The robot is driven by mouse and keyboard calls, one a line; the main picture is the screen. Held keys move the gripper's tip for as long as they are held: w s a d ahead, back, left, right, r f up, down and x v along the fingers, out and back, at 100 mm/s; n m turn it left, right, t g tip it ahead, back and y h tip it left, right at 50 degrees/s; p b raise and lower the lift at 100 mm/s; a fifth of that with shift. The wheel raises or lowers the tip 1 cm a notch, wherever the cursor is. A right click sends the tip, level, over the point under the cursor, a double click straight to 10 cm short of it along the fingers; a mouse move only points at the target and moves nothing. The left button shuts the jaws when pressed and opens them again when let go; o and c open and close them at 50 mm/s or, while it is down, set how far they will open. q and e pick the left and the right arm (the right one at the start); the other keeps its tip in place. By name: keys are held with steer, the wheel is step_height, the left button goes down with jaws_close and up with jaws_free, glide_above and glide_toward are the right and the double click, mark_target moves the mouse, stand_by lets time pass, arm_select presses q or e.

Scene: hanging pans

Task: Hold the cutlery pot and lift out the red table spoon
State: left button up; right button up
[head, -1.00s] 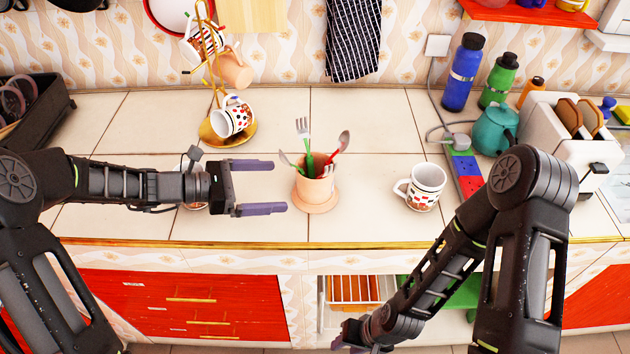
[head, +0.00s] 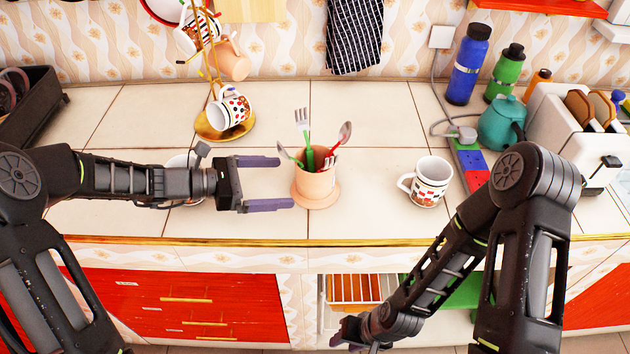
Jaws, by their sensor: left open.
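The cutlery pot (head: 315,185) is a peach-coloured cup standing upright on a matching saucer near the middle of the counter. A red-handled spoon (head: 345,132) leans to the right in it, its metal bowl above the rim. A green-handled fork (head: 303,128) and a green-handled piece of cutlery (head: 284,152) also stand in it. My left gripper (head: 286,182) is open and empty, its fingertips pointing right, just left of the pot. The lower finger is very close to the pot's side; I cannot tell if they touch. My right gripper (head: 340,335) is low in front of the counter, partly hidden by its arm.
A patterned mug (head: 428,182) stands right of the pot. A gold mug stand (head: 216,130) with mugs is behind my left gripper. A power strip (head: 468,165), teal kettle (head: 501,125) and toaster (head: 570,120) are at the right. The counter behind the pot is clear.

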mark_target(304, 182)
arm_select(q)
steer(key=b+x, duration=0.2)
steer(key=x, duration=0.5)
steer(key=shift+f+b, duration=0.2)
steer(key=shift+b, duration=0.2)
steer(key=shift+w+d+f, duration=0.1)
steer(key=shift+w+d, duration=0.15)
steer(key=shift+d, duration=0.45)
arm_select(e)
steer(key=shift+f, duration=1.7)
arm_select(q)
steer(key=shift+c, duration=0.4)
steer(key=c, duration=1.3)
steer(key=shift+o, duration=0.2)
arm_select(e)
steer(key=shift+o, duration=0.3)
